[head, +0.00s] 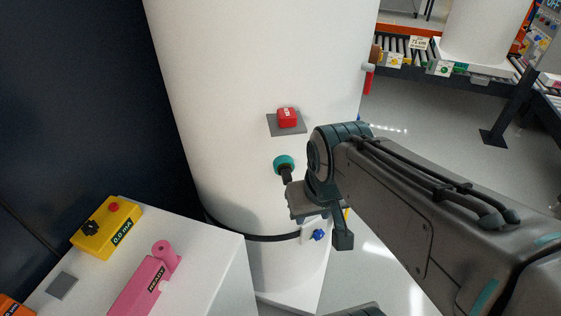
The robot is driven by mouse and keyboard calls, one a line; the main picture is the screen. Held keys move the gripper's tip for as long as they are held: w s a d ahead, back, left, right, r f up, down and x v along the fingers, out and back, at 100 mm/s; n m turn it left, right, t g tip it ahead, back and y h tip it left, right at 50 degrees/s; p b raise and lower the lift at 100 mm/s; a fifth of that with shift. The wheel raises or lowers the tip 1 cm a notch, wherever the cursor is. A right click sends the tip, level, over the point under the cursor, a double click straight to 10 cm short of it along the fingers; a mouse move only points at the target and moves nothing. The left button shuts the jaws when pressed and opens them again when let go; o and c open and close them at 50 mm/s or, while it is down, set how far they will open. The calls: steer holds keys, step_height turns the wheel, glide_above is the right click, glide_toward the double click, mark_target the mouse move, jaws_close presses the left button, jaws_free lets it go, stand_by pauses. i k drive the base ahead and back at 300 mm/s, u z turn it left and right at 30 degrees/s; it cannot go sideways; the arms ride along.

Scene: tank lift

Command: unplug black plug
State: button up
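A short black plug (286,174) sits at a round teal socket (284,161) on the front of the large white tank (235,90). My gripper (317,212) is just right of and below the plug, in front of the tank. Its upper left part is close to the plug's lower end. Whether they touch cannot be told. One dark finger points down at the right. My wrist hides part of the gripper, so its opening does not show clearly.
A red block (287,117) on a grey plate is above the socket. A blue knob-like fitting (318,235) is below my gripper. A white table at lower left holds a yellow box (108,227) and a pink device (147,285). A conveyor (398,62) stands behind at right.

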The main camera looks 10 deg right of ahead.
mark_target(285, 171)
steer(key=z, duration=0.05)
steer(key=k, duration=0.5)
steer(key=z, duration=1.65)
steer(key=i, duration=1.85)
steer(key=u, duration=3.65)
